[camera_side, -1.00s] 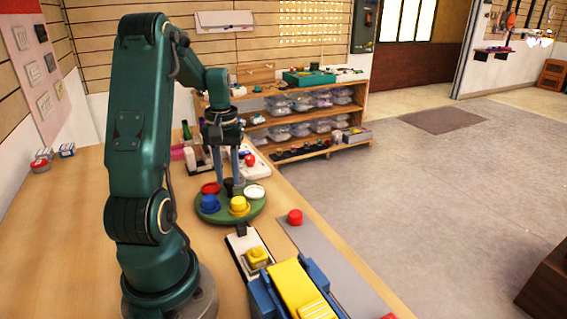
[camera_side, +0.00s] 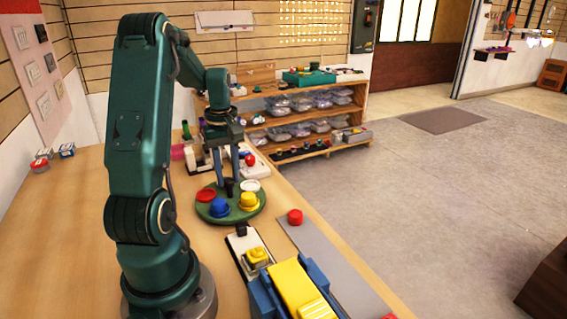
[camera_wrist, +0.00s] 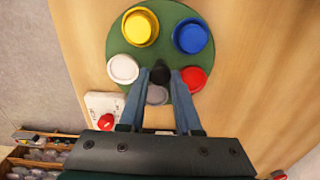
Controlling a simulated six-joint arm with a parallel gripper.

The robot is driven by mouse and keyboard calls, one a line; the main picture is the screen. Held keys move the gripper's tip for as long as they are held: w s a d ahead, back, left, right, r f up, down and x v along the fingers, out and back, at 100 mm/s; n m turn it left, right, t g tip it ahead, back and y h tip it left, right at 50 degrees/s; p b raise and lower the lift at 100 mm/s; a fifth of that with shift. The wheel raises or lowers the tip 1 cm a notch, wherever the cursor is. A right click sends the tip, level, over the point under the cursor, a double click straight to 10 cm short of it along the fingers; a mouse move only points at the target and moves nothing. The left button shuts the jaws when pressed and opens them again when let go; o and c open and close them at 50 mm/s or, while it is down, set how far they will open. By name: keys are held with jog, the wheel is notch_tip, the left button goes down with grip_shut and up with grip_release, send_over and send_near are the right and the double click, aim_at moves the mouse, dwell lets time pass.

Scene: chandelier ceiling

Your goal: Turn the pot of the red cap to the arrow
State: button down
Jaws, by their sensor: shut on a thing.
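A round green turntable (camera_side: 232,216) carries several pots around a black centre knob (camera_wrist: 160,72). The red-capped pot (camera_side: 206,195) is at the left of the disc in the side view; in the wrist view it is right of the knob, beside a finger (camera_wrist: 194,79). The blue (camera_wrist: 191,37), yellow (camera_wrist: 140,27) and white (camera_wrist: 123,69) pots stand around it, and a grey one (camera_wrist: 157,95) shows between the fingers. My gripper (camera_wrist: 161,77) points down and is shut on the knob. I cannot make out the arrow in either view.
A white plate with a red knob (camera_side: 250,160) lies behind the disc. A yellow-and-blue device (camera_side: 297,287) and a small yellow block (camera_side: 257,256) stand in front. A red cap (camera_side: 295,216) sits on a grey strip to the right.

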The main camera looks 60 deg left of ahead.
jog(key=shift+r+n, duration=0.1)
jog(key=shift+n, duration=11.4)
jog(key=c, duration=0.6)
grip_release()
